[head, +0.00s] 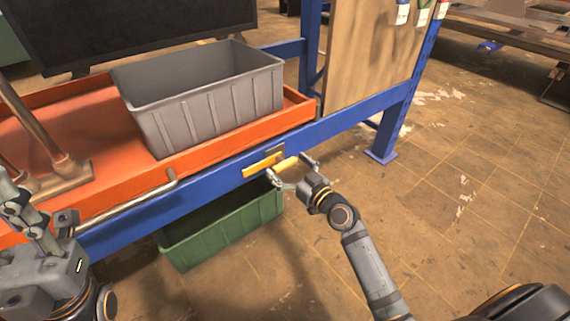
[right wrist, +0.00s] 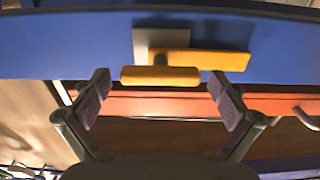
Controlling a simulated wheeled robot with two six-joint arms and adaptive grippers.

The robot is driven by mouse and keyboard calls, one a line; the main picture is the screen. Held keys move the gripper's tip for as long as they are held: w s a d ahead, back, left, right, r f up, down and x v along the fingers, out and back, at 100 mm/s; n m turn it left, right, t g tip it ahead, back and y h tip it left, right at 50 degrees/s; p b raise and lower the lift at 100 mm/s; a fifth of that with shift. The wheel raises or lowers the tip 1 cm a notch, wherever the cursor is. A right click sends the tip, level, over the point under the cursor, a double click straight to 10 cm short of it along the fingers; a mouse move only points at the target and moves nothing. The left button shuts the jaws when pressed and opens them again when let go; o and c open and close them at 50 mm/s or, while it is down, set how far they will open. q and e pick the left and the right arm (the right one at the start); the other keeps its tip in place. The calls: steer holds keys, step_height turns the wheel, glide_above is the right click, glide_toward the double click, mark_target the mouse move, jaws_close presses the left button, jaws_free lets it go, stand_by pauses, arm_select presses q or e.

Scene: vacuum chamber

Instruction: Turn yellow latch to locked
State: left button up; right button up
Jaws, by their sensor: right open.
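The yellow latch (head: 263,165) is mounted on the front of the blue beam (head: 345,120). In the right wrist view, its yellow handle (right wrist: 160,76) stands out in front of a grey plate (right wrist: 148,42) and lies level across the picture. A second yellow bar (right wrist: 215,62) runs right from behind it along the beam. My right gripper (head: 291,169) is open, with its fingers to either side of the handle. In the wrist view the fingertips (right wrist: 160,95) show gaps to both handle ends. My left gripper (head: 35,205) is at the left edge, away from the latch; its opening is unclear.
A grey bin (head: 215,105) sits on the orange tray (head: 110,115) above the beam. A metal bar handle (head: 130,205) runs along the tray's front at left. A green crate (head: 225,230) stands below the beam.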

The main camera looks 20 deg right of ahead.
steer(key=shift+w+a, duration=0.2)
steer(key=shift+w, duration=0.2)
steer(key=c, duration=1.7)
